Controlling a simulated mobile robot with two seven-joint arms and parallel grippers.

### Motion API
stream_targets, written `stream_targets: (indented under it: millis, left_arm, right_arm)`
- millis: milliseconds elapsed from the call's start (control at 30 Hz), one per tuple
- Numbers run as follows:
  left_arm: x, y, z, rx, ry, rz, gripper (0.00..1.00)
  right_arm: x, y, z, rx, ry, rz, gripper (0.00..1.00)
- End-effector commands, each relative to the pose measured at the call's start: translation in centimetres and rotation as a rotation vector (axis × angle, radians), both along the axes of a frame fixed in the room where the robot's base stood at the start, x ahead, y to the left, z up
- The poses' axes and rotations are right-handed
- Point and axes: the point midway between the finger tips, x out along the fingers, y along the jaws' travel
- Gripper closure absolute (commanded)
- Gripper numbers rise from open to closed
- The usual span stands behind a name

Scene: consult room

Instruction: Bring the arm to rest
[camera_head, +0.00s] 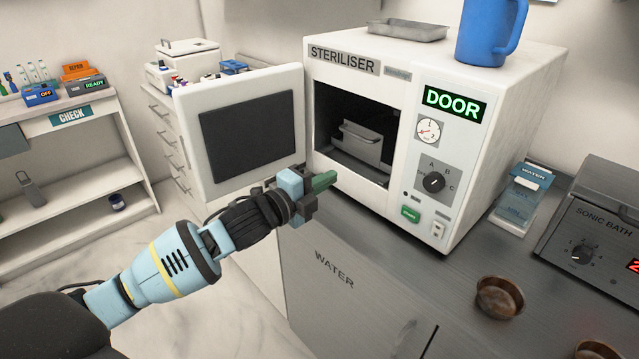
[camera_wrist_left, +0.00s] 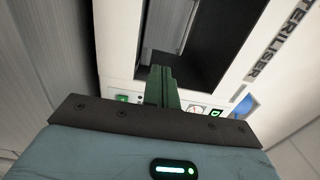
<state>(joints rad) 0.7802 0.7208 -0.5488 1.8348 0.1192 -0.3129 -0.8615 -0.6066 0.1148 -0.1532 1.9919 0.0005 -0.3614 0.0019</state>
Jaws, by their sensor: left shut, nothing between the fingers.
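My left arm comes in from the left in the head view. My left gripper (camera_head: 324,182) has green fingers, shut with nothing between them. It is in front of the lower left corner of the steriliser opening, close to the open door's lower right corner; I cannot tell whether it touches. The white steriliser (camera_head: 389,187) has its door (camera_head: 189,98) swung open to the left. A metal tray (camera_head: 361,148) with a handle sits inside the chamber. In the left wrist view the shut fingers (camera_wrist_left: 161,85) point toward the dark steriliser opening (camera_wrist_left: 215,25). My right gripper is not in view.
A blue jug (camera_head: 488,32) and a metal tray (camera_head: 408,30) stand on the steriliser. A sonic bath (camera_head: 600,225), a water pack (camera_head: 518,196) and a brown bowl (camera_head: 499,297) are on the counter at right. The floor (camera_head: 190,215) left of the counter is clear.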

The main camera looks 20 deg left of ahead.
Motion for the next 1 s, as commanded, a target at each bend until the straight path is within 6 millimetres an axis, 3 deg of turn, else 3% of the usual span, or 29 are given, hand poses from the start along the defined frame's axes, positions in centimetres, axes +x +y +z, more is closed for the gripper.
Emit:
stream_targets:
  millis: [200,600,767,1000]
  left_arm:
    - [-1.3,0.5,-0.1,0.000,0.001,0.000,1.00]
    - [-1.6,0.3,-0.6,-0.016,0.015,-0.001,1.00]
    - [-3.6,-0.8,-4.7,-0.131,0.122,0.004,1.00]
    - [-10.2,-2.7,-13.9,-0.437,0.387,0.070,1.00]
  right_arm:
    - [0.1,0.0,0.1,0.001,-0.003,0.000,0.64]
    - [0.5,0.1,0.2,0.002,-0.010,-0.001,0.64]
    - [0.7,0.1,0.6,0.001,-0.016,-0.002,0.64]
    - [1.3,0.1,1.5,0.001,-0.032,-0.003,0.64]
